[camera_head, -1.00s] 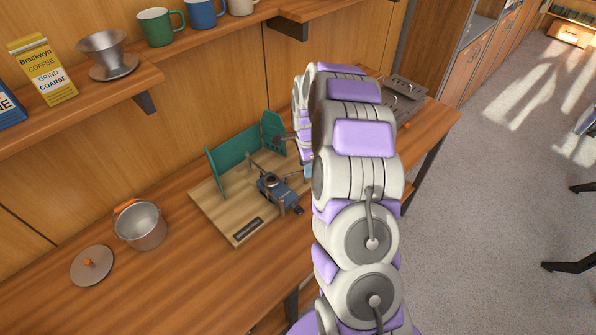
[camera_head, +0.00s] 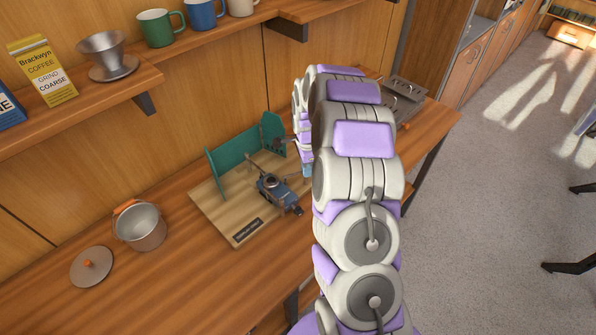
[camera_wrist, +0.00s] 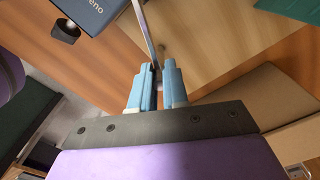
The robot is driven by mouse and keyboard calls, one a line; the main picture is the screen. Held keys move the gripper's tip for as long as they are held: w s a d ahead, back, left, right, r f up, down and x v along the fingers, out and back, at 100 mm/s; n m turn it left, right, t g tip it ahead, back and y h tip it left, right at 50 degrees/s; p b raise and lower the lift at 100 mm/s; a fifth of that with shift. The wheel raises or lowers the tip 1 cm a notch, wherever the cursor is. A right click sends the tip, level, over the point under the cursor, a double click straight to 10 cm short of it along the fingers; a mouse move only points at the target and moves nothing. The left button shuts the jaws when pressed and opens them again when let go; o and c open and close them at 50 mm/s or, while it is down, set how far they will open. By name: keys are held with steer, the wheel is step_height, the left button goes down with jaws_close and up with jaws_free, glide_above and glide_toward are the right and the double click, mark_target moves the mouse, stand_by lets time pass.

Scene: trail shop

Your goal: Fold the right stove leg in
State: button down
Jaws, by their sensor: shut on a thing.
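The small blue stove (camera_head: 275,190) stands on a light wooden board (camera_head: 236,228) in the body view. Its dark blue body (camera_wrist: 92,10), with part of a white word, shows at the top left of the wrist view. A thin metal strip, which looks like the right stove leg (camera_wrist: 147,32), runs from the top edge down between the fingers. My gripper (camera_wrist: 157,75) has light blue fingers shut on its lower end. In the body view my arm hides most of the gripper, and only a bit of blue finger shows right of the stove. The leg's hinge is out of the wrist view.
Green upright panels (camera_head: 233,158) stand behind the stove. A metal pot (camera_head: 143,232) and a lid (camera_head: 92,266) sit left of the board. A grey slotted metal item (camera_head: 404,97) lies at the counter's far right. Shelves with mugs hang above. The counter's front left is clear.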

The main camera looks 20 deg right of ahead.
steer(key=shift+s+a, duration=0.2)
steer(key=shift+s, duration=0.85)
